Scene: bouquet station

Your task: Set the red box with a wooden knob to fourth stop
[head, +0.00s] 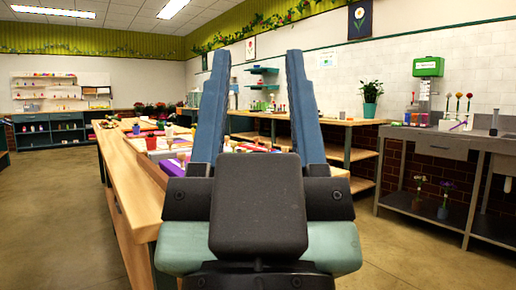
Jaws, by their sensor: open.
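My gripper (256,58) fills the middle of the head view, with its two blue fingers pointing up and spread wide apart. It is open, and nothing shows held between the fingers. I cannot clearly make out a red box with a wooden knob. A small red object (151,143) stands on the wooden table, left of my gripper, too small to tell what it is. Some red also shows low between the fingers, partly hidden by my gripper. My gripper hides much of the table's right part.
The long wooden table (137,190) runs away from me, with a purple item (172,168) and several small things on it. A potted plant (371,98) stands on the back counter. A grey sink bench (437,142) is at right. Floor is clear on both sides.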

